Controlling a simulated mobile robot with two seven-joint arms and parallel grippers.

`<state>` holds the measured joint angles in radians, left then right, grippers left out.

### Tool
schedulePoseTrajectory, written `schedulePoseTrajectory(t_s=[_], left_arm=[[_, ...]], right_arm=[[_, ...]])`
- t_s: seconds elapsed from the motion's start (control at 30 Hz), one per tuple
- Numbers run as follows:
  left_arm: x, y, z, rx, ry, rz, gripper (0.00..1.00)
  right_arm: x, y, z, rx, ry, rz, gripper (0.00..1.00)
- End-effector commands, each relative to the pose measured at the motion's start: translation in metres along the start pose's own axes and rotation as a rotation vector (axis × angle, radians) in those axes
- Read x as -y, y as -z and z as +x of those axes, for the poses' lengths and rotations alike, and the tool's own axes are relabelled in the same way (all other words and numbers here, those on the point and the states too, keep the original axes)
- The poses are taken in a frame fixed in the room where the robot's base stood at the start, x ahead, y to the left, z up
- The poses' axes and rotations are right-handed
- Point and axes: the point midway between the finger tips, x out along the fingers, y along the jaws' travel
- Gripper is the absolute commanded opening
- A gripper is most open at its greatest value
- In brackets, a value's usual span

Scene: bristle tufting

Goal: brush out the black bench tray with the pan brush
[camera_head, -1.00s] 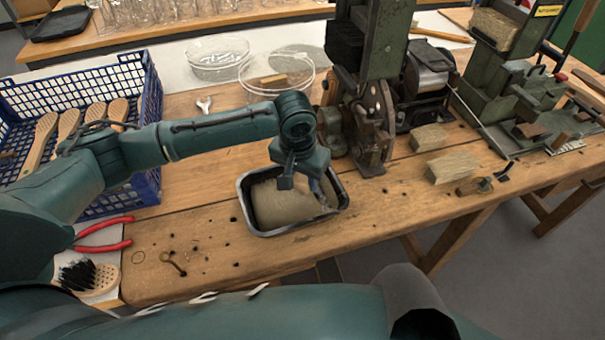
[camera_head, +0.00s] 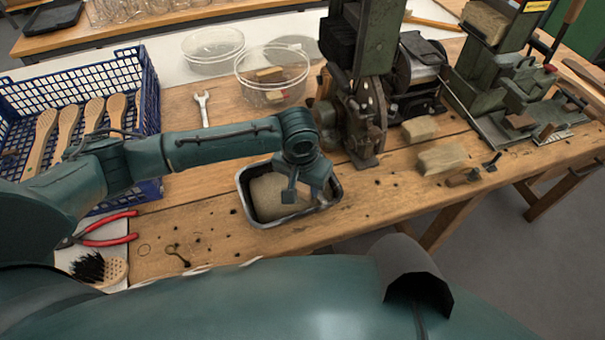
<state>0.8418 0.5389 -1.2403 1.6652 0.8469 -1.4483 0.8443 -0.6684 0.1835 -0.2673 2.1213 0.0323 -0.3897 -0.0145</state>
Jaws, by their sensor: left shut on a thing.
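The black bench tray (camera_head: 243,199) sits near the front edge of the wooden bench, in the middle of the view. My left gripper (camera_head: 304,192) points down into the right part of the tray, shut on what appears to be the pan brush. A broad tan, rounded shape (camera_head: 275,196) fills much of the tray beside the fingers and looks like the brush's body. Its bristles, the grip point and most of the tray floor are hidden. My right gripper is out of view.
A blue basket (camera_head: 152,100) with several wooden-handled brushes stands left. Red-handled pliers (camera_head: 108,240) and a black-bristled brush (camera_head: 100,268) lie at front left. Clear dishes (camera_head: 272,75) and a wrench (camera_head: 203,108) are behind. Machines (camera_head: 365,110) and wooden blocks (camera_head: 441,159) stand right.

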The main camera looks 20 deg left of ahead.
Motion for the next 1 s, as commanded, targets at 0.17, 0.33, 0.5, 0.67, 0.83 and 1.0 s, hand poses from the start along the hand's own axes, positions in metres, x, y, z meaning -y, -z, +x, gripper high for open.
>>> schedulePoseTrajectory(t_s=[0.17, 0.33, 0.5, 0.67, 0.83, 1.0], left_arm=[[0.0, 0.0, 0.0, 0.0, -0.002, -0.002, 0.13], [0.007, 0.006, 0.004, 0.0, 0.001, -0.002, 0.13], [0.019, 0.015, 0.006, 0.001, 0.001, -0.003, 0.13], [0.026, 0.021, 0.009, 0.002, 0.002, -0.001, 0.13], [0.029, 0.022, 0.01, 0.003, 0.003, -0.002, 0.13], [0.029, 0.021, 0.01, 0.004, 0.005, -0.002, 0.13]], right_arm=[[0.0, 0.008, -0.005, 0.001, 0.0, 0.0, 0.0], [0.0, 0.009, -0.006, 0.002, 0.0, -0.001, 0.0], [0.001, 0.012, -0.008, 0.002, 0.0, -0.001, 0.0], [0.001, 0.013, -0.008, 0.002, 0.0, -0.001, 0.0], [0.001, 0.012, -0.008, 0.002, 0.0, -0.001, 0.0], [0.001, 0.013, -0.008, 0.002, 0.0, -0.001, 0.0]])
